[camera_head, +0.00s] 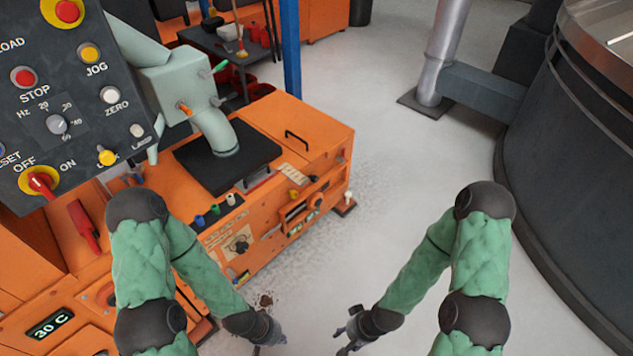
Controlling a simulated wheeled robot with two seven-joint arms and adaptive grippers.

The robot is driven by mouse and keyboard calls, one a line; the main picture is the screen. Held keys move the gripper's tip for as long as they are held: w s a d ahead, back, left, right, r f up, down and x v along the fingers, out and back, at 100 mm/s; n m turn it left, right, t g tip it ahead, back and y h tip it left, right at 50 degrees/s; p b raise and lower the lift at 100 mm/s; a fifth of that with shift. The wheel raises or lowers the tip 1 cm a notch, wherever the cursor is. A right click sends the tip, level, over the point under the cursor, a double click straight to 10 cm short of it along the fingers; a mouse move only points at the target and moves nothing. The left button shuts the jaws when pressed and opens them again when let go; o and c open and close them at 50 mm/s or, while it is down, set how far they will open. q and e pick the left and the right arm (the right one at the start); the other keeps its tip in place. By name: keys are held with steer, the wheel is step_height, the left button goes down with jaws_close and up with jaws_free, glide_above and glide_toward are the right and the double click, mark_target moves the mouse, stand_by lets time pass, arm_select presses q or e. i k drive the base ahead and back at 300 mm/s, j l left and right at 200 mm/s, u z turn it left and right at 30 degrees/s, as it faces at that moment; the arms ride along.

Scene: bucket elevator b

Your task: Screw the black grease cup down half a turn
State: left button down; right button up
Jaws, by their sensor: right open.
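My right gripper (344,338) is open and empty, further right over the grey floor.
A dark control panel (75,110) with knobs fills the upper left. A grey-green spout (215,130) rises from a black plate on the machine. A blue post (290,50) stands behind. A large dark drum (580,170) is at right. Floor between is clear.

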mark_target(314, 178)
steer(key=i+l+u, duration=0.15)
steer(key=u, duration=0.95)
steer(key=i+l+u, duration=0.1)
steer(key=l+u, duration=0.35)
steer(key=l, duration=0.5)
steer(key=l+u, duration=0.4)
steer(key=l, duration=0.95)
